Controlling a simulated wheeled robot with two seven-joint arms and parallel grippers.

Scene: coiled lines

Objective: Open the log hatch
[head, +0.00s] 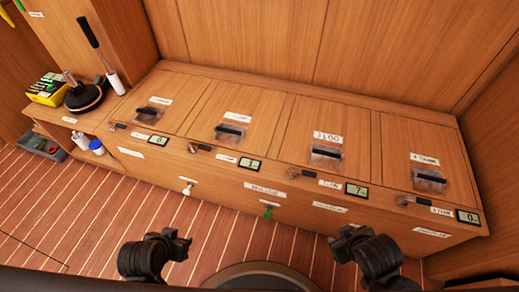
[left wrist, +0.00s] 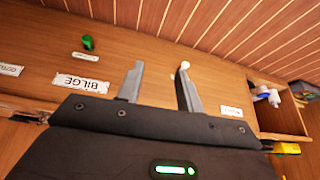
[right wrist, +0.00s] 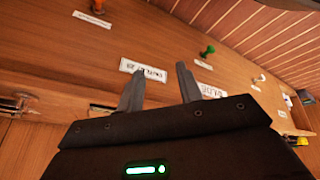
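The log hatch (head: 328,137) is the third wooden lid from the left on the bench top, labelled "3 LOG". It lies flat and closed, with a dark handle bar in a clear recess (head: 326,154). A small metal latch (head: 295,172) sits at its front edge, near a display reading 7 (head: 356,190). My right gripper (head: 340,240) is low in front of the bench, apart from the hatch; its fingers are open and empty in the right wrist view (right wrist: 161,82). My left gripper (head: 183,243) is also away from the bench, open and empty in the left wrist view (left wrist: 160,82).
Similar closed lids flank it, including the "4" lid (head: 418,158) and the second lid (head: 236,115). A white knob (head: 187,187) and a green knob (head: 267,212) stick out of the bench front. A shelf holding a blue-lidded jar (head: 97,147) is at left.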

